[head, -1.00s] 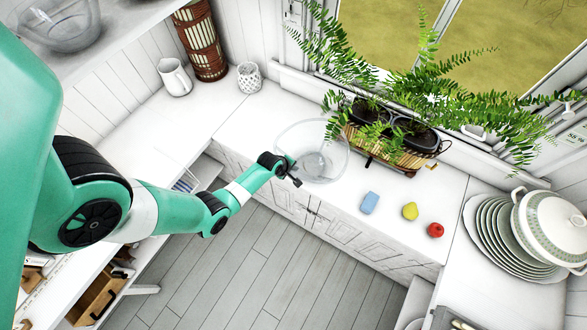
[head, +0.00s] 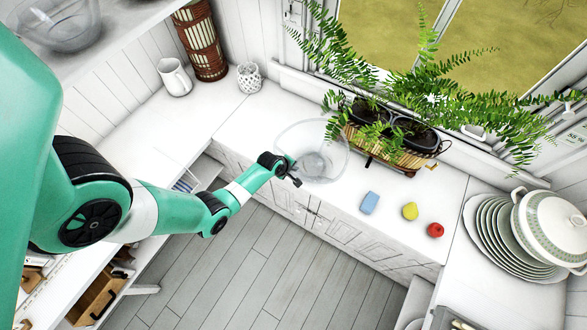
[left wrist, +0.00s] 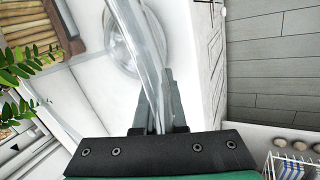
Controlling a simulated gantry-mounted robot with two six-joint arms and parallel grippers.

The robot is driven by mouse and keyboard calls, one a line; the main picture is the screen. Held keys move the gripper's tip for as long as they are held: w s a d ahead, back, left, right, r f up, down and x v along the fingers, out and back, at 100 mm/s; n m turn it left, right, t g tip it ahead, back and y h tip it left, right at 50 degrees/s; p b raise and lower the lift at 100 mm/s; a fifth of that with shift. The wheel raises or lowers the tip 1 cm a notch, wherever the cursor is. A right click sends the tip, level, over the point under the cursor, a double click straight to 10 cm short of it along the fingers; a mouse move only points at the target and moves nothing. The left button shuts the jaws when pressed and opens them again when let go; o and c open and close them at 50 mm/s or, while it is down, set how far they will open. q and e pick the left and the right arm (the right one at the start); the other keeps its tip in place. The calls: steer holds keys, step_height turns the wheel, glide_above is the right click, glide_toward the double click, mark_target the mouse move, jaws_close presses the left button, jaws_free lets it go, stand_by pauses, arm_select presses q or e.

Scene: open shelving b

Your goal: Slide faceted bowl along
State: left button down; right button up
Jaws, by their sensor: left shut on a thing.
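The faceted bowl (head: 316,160) is clear glass and stands upright on the white counter, in front of the fern planter. It also fills the upper middle of the left wrist view (left wrist: 127,45). My left gripper (head: 296,180) is at the bowl's near left rim. In the left wrist view its fingers (left wrist: 160,105) are shut on the bowl's wall, one on each side of it. My right gripper is in neither view.
The fern planter (head: 395,145) stands behind the bowl, close to its right side. A blue sponge (head: 369,203), a yellow pear (head: 410,211) and a red apple (head: 435,230) lie to the right. A white pitcher (head: 174,77) and a patterned cup (head: 249,77) stand at back left.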

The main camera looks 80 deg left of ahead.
arm_select(q)
steer(key=shift+s, duration=0.1)
steer(key=shift+s+a, duration=0.45)
steer(key=shift+a, duration=0.15)
steer(key=shift+s+a, duration=0.4)
steer(key=shift+a, duration=0.2)
steer(key=shift+s+a+b, duration=0.2)
steer(key=shift+s+a, duration=0.65)
steer(key=shift+a, duration=0.2)
steer(key=shift+s+a+b, duration=0.15)
steer(key=shift+s+a, duration=0.7)
steer(key=shift+a, duration=0.15)
steer(key=shift+s+a+f+b, duration=0.1)
steer(key=shift+s+a+b, duration=0.3)
steer(key=shift+s+a, duration=0.65)
steer(key=shift+s+a+b, duration=0.35)
steer(key=shift+s+a, duration=0.35)
steer(key=shift+a, duration=0.5)
steer(key=shift+s+a, duration=0.95)
steer(key=shift+a, duration=0.2)
steer(key=shift+s+a, duration=0.9)
steer(key=shift+a, duration=0.2)
steer(key=shift+s+a+b, duration=0.4)
steer(key=shift+s+a, duration=0.5)
steer(key=shift+a, duration=0.2)
steer(key=shift+s+a+b, duration=0.4)
steer(key=shift+s+a, duration=0.45)
steer(key=shift+a, duration=0.25)
steer(key=c, duration=0.9)
jaws_free()
